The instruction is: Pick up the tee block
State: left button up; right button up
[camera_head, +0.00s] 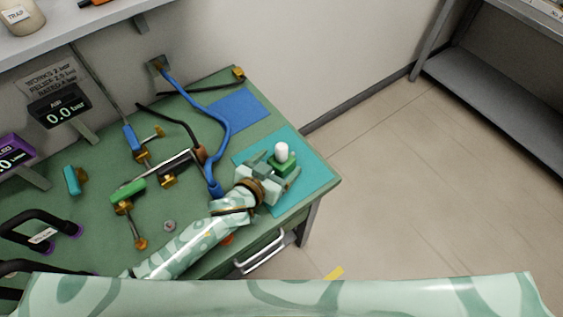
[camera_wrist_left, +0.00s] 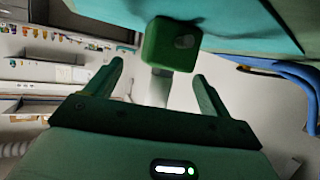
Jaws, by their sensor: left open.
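The tee block seems to be the green block with a white round-topped stem (camera_head: 282,153) on the teal mat (camera_head: 316,173), near the bench's right corner. In the left wrist view the green block (camera_wrist_left: 171,44) is just beyond my fingertips, and its pale stem points back between the fingers. My left gripper (camera_head: 278,172) is open at the block, partly hiding its lower part in the head view. In the left wrist view the two green fingers (camera_wrist_left: 157,70) stand apart either side of the stem, with gaps visible. My right gripper is not in view.
A blue hose (camera_head: 223,128) curves across the green bench (camera_head: 197,112) left of the mat. Brass fittings and a green-handled valve (camera_head: 128,191) lie farther left. A blue mat (camera_head: 240,108) is behind. A drawer handle (camera_head: 260,252) projects below the front edge. Floor right of the bench is clear.

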pick_arm(q)
jog(key=b+x, duration=0.1)
jog(key=x, duration=0.4)
jog(key=shift+w+r+b, duration=0.1)
jog(key=shift+w+b, duration=0.1)
jog(key=shift+b, duration=0.15)
jog(key=shift+r, duration=0.1)
jog(key=c, duration=1.3)
